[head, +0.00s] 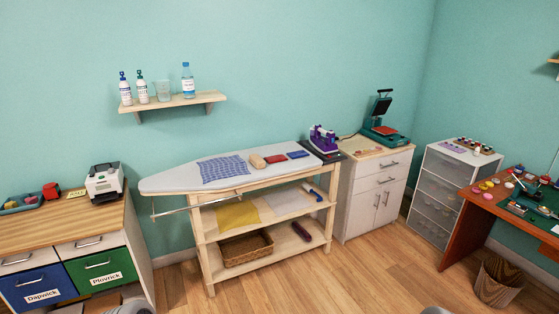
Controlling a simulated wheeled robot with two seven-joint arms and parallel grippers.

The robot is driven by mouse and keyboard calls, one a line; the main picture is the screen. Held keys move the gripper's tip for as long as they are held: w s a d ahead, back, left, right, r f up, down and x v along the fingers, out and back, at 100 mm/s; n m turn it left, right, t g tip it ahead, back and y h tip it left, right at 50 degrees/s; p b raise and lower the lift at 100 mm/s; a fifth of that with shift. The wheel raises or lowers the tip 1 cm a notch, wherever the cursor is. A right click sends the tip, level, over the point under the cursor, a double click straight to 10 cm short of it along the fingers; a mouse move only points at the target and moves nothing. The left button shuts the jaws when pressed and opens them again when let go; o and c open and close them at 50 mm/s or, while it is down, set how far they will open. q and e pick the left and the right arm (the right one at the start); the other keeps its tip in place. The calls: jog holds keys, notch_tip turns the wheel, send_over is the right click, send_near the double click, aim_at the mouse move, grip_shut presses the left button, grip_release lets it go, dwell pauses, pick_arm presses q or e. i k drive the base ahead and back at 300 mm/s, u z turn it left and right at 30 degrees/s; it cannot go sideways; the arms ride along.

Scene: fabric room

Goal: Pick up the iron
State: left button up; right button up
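The iron (322,139) is purple and white. It sits at the right end of the ironing board (165,183), on a dark rest pad (331,157). The board is pale grey and lies on top of a wooden shelf stand. Neither of my grippers shows in the head view, and nothing touches the iron.
A blue checked cloth (222,169), a tan roll (257,160) and red and blue pieces lie on the board. A white cabinet (362,205) bearing a green heat press (383,131) stands just right of the iron. The wooden floor (350,280) in front is clear.

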aim_at(324, 146)
jog(key=z, duration=0.7)
jog(key=i, duration=1.9)
jog(key=u, duration=0.3)
jog(key=i, duration=1.4)
jog(key=u, duration=1.05)
